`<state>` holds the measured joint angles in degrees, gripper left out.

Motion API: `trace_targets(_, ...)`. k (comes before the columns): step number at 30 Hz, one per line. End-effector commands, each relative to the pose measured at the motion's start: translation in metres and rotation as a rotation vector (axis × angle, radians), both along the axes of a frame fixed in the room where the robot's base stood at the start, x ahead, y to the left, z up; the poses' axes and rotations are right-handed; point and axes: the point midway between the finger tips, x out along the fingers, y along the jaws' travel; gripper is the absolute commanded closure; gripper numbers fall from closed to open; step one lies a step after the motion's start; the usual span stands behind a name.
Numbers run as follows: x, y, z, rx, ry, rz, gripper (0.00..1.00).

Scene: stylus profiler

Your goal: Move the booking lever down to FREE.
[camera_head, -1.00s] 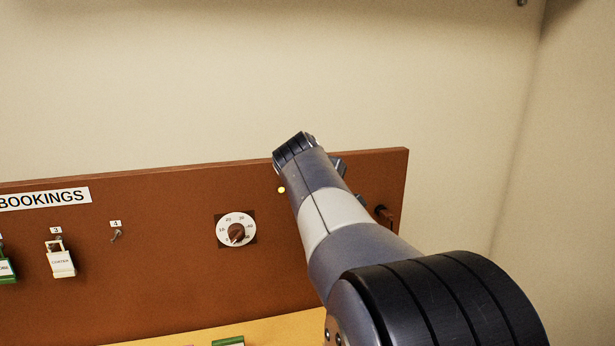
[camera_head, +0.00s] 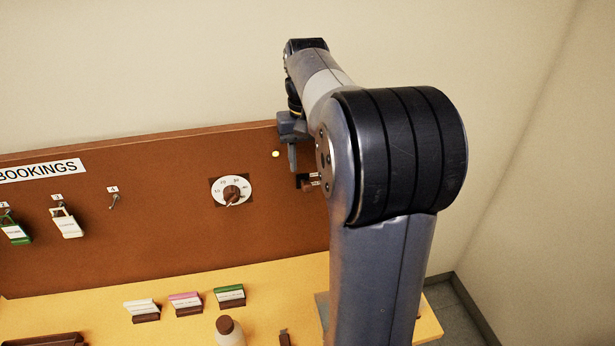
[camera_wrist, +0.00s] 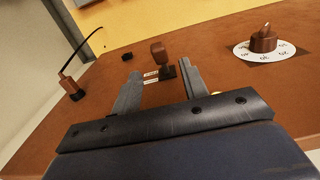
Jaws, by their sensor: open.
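The booking lever (camera_wrist: 158,50) has a brown knob and stands out from a small dark plate on the brown board (camera_wrist: 210,65). Two small white labels (camera_wrist: 151,76) lie beside it, too small to read. In the head view the lever (camera_head: 309,186) is partly hidden by my arm. My gripper (camera_wrist: 159,71) is open, its two grey fingers apart, with the lever showing just beyond and between the fingertips. In the head view my gripper (camera_head: 291,164) is at the board, just up and left of the lever. I cannot tell whether it touches anything.
A white dial (camera_head: 231,191) with a brown knob is left of the lever. A small yellow lamp (camera_head: 276,154) sits close to my gripper. A black cable (camera_wrist: 75,65) stands out from the board. Cards in holders and a bottle (camera_head: 229,331) stand on the yellow bench (camera_head: 80,295).

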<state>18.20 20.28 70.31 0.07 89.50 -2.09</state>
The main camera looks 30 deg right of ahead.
Motion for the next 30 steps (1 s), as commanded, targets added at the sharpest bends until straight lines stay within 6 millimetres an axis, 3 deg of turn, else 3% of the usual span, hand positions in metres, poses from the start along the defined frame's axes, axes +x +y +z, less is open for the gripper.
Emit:
trace_targets(6,-0.001,0.0,-0.039,0.0,0.003,0.001,0.58)
trace_targets(12,0.0,0.0,-0.059,-0.001,0.0,0.001,0.58)
trace_targets(22,0.0,0.0,-0.062,-0.002,-0.002,0.001,0.58)
trace_targets(30,0.0,0.0,-0.062,-0.002,-0.002,0.001,0.8)
